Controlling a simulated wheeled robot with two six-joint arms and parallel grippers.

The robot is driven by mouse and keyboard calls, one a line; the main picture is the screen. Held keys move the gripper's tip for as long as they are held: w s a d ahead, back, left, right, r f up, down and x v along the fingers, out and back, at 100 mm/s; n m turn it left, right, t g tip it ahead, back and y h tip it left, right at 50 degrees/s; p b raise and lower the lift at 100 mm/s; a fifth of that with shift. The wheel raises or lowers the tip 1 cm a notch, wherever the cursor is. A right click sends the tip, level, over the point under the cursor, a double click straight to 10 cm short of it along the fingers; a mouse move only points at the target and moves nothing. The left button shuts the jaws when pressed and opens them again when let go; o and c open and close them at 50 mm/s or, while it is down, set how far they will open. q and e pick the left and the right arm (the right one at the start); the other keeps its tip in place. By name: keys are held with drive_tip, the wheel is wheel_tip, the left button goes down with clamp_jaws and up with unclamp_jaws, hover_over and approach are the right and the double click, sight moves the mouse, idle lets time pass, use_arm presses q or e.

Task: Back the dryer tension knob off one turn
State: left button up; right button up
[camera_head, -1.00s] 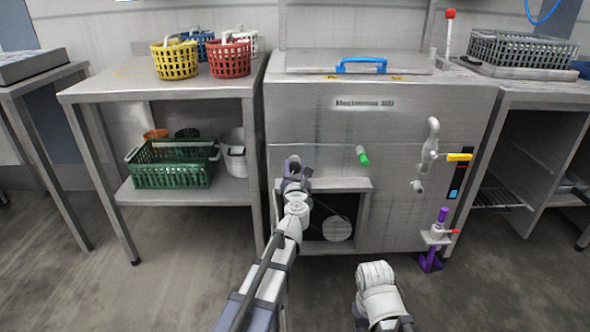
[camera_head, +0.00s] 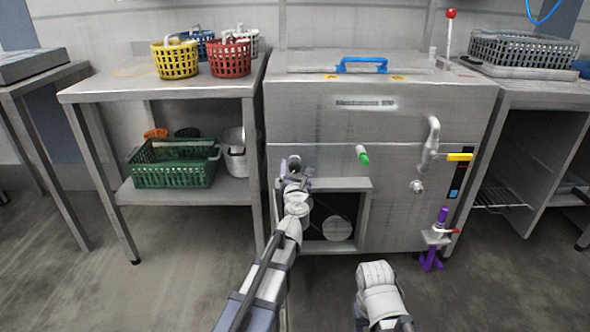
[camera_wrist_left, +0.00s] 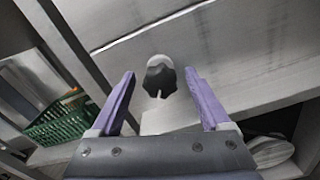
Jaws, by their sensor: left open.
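A dark lobed knob (camera_wrist_left: 160,78) with a pale round base sits on the steel front of the machine, and a slot shows in its lower edge. In the head view the knob (camera_head: 294,162) shows small, just above the gripper and above the left corner of the square opening. My left gripper (camera_head: 296,174) is open at the machine front. In the left wrist view its purple fingers (camera_wrist_left: 159,75) stand on either side of the knob, with a gap at each side. How deep the fingers reach over the knob is unclear.
The steel machine (camera_head: 320,120) has a green-tipped handle (camera_head: 363,156), a yellow lever (camera_head: 459,157) and a framed opening (camera_head: 365,215) with a pale disc (camera_head: 337,228). A green basket (camera_head: 172,163) is on the left shelf. A purple-footed valve (camera_head: 437,238) stands at right.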

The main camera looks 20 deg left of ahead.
use_arm(q)
drive_tip(key=v, duration=0.7)
drive_tip(key=shift+s, duration=0.4)
drive_tip(key=shift+d, duration=0.1)
drive_tip(key=m, duration=3.1)
drive_tip(key=shift+f, duration=0.1)
drive_tip(key=shift+w, duration=0.1)
